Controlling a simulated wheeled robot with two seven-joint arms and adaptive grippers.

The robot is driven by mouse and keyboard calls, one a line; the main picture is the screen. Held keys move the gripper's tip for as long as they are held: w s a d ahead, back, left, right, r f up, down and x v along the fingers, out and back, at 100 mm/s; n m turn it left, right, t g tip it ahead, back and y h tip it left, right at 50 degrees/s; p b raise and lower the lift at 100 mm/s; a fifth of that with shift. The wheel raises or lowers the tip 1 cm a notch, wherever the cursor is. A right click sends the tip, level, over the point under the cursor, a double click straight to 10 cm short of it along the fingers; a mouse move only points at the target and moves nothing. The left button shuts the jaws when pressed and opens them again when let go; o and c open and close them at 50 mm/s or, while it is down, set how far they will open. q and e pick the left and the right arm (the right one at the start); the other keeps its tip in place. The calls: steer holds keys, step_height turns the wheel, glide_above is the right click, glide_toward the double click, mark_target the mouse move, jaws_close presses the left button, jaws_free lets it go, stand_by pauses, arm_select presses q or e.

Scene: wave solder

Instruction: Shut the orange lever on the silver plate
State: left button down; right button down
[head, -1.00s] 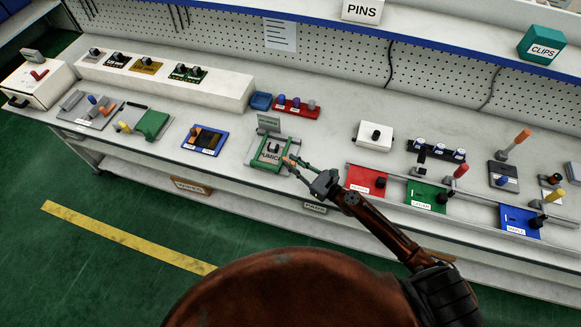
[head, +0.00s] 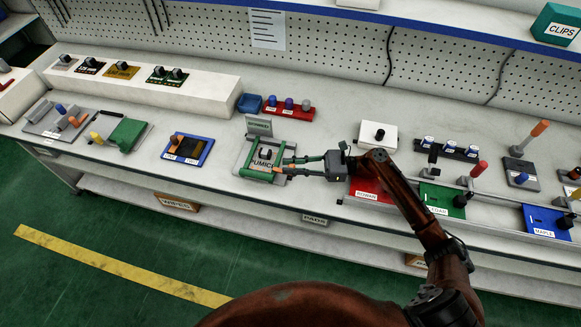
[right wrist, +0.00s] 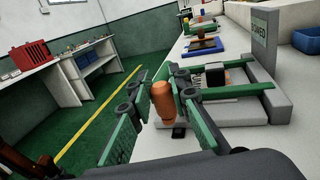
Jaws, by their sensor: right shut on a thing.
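An orange lever handle (right wrist: 163,103) stands between the green fingers of my right gripper (right wrist: 160,105) in the right wrist view. It shows as a small orange spot (head: 281,171) in the head view. The lever is at the right front side of a silver-grey plate (head: 243,160) with a green frame, a black knob and a label reading PUMICE. The plate also shows in the right wrist view (right wrist: 285,108). My right gripper (head: 283,167) is shut on the handle, reaching in from the right. The fingers partly hide the lever's lower part. My left gripper is not in view.
A small sign (head: 259,127) stands behind the plate. A blue block (head: 187,149) lies to the left and a red block (head: 368,189) to the right. A red rack (head: 288,108) is behind. Bare bench separates them.

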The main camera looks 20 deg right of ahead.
mark_target(291, 165)
stand_by(0.3)
steer(key=shift+f, duration=0.1)
steer(key=c, duration=1.8)
jaws_free()
steer(key=shift+w, duration=0.1)
steer(key=shift+o, duration=0.2)
steer(key=shift+r, duration=0.3)
step_height(291, 165, up, 10)
steer(key=shift+f, duration=0.25)
